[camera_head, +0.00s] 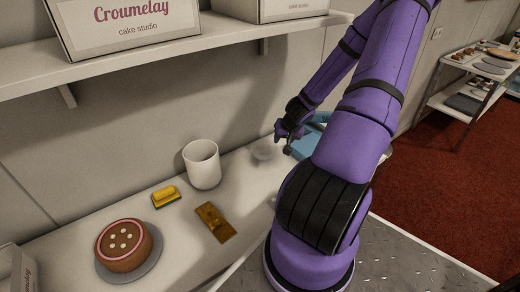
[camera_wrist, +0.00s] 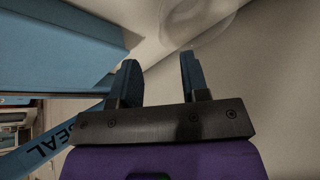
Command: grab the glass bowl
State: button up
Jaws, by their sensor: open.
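The glass bowl (camera_head: 263,151) is faint and see-through. It stands on the white counter (camera_head: 75,222) near the wall, just left of my gripper in the head view. In the wrist view the clear bowl (camera_wrist: 205,22) is at the top edge, partly cut off, beyond the fingertips. My gripper (camera_wrist: 157,62) is open, its two fingers apart with nothing between them. In the head view my gripper (camera_head: 288,138) is small and close to the bowl. I cannot tell the exact gap between fingers and bowl.
A blue box-like thing (camera_wrist: 60,45) is close beside the left finger; it shows behind my arm (camera_head: 312,135). A white cup (camera_head: 202,165), yellow brush (camera_head: 166,196), brown board (camera_head: 214,222) and cake (camera_head: 124,244) stand further left. A shelf (camera_head: 190,47) with boxes hangs above.

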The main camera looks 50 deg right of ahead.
aim_at(273, 151)
jog(key=shift+w+x, duration=0.15)
jog(key=shift+x, duration=2.45)
jog(key=shift+w+x, duration=0.15)
jog(key=shift+x, duration=2.5)
jog(key=shift+r, duration=0.15)
jog(key=shift+c, duration=0.2)
grip_shut()
